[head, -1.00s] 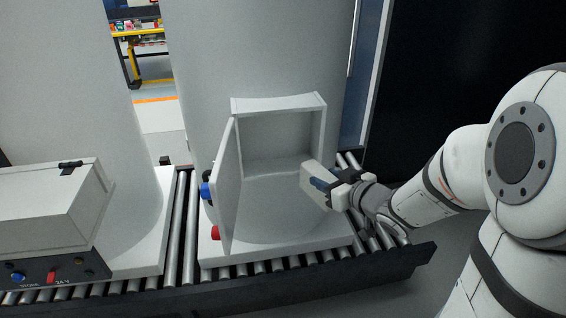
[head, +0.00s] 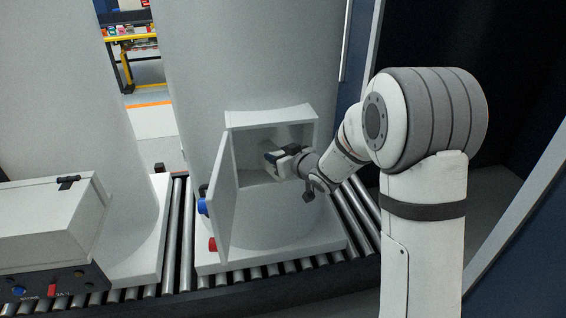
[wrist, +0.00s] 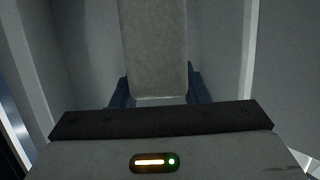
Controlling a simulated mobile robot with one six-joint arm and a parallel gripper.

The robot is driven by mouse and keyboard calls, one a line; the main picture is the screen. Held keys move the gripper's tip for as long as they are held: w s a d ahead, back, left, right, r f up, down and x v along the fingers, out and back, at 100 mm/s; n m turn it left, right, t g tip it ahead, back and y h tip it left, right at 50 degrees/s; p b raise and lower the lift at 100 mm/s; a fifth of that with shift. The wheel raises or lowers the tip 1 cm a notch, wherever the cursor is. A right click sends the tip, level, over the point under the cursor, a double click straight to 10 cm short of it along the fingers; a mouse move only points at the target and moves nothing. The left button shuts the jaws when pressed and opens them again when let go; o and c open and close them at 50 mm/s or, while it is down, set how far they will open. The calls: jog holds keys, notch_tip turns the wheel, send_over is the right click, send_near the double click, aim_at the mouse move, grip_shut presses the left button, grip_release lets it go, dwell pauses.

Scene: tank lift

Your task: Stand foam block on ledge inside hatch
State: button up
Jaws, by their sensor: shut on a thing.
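The open hatch (head: 265,114) is a box-like frame on the large grey tank, with its door (head: 222,200) swung out to the left. My gripper (head: 279,158) reaches into the opening from the right. It is shut on the pale foam block, which stands out in the wrist view (wrist: 155,50) between the blue fingers (wrist: 159,94). In the head view the block is mostly hidden by the gripper and the dim interior. The lower inside surface of the hatch (head: 247,178) shows partly left of the gripper. I cannot tell whether the block touches it.
Hatch walls lie close on both sides in the wrist view. A blue knob (head: 202,207) and a red knob (head: 212,244) sit by the door. The tank base rests on a roller conveyor (head: 184,225). A grey control box (head: 45,215) stands at left.

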jog(key=shift+w+a+f+p, duration=0.1)
jog(key=shift+f+p, duration=0.25)
jog(key=shift+f, duration=1.4)
jog(key=shift+c, duration=0.4)
jog(key=o, duration=1.1)
